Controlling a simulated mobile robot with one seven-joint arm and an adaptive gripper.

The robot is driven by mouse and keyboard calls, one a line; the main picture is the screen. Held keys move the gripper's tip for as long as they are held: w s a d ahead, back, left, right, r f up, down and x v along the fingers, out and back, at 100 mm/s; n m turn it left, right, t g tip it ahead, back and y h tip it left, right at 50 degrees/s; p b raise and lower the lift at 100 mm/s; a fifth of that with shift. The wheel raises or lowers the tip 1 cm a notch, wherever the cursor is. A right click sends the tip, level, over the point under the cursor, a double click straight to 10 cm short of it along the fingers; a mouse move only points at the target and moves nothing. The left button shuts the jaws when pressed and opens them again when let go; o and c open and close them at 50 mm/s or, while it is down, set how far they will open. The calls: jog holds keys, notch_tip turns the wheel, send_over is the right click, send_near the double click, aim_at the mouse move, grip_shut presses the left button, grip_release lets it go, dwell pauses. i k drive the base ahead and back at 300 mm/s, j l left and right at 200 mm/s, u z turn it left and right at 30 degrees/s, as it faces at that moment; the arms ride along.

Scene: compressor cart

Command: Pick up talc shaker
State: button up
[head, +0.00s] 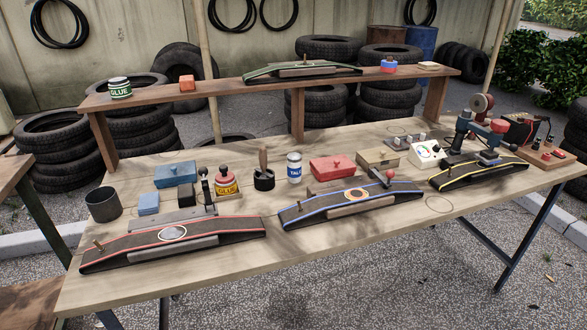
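The talc shaker (294,167) is a small white can with a blue label reading "TALC" and a pale top. It stands upright on the wooden workbench (200,281), near the middle of the bench top. A dark cup with a brush (264,178) stands close on its left, and a red box (332,167) sits close on its right. A blue-edged strip on a stand (350,203) lies in front of it. My gripper is not in the head view.
A raised wooden shelf (225,90) runs behind the shaker. A red-edged strip (172,243) lies front left, and a yellow-edged strip (478,174) lies right.

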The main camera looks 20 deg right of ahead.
aim_at(294, 159)
jog(key=l, duration=1.35)
jog(key=i+u, duration=0.05)
jog(key=i, duration=0.05)
